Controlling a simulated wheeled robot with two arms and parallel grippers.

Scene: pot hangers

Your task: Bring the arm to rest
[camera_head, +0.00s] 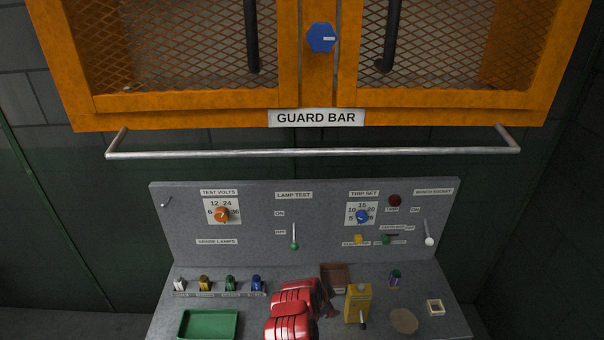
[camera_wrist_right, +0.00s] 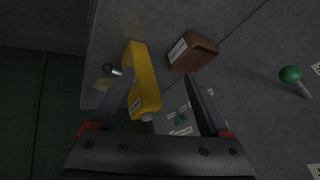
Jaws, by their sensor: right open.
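My right arm (camera_head: 292,307) shows as red links at the bottom middle of the head view, above the bench surface. My right gripper (camera_wrist_right: 158,88) shows in the right wrist view with its two dark fingers spread apart. A yellow box (camera_wrist_right: 144,85) and a brown box (camera_wrist_right: 194,52) lie beyond the fingers. I see nothing clearly held; whether the yellow box is touched I cannot tell. In the head view the yellow box (camera_head: 358,300) stands right of my arm and the brown box (camera_head: 336,274) just behind it. My left gripper is not in view.
A grey panel (camera_head: 260,262) with dials and switches rises behind the bench. A metal guard bar (camera_head: 310,153) runs above it, under an orange mesh cabinet (camera_head: 180,100). A green tray (camera_head: 208,324) and several small lamps (camera_head: 230,284) are on the left.

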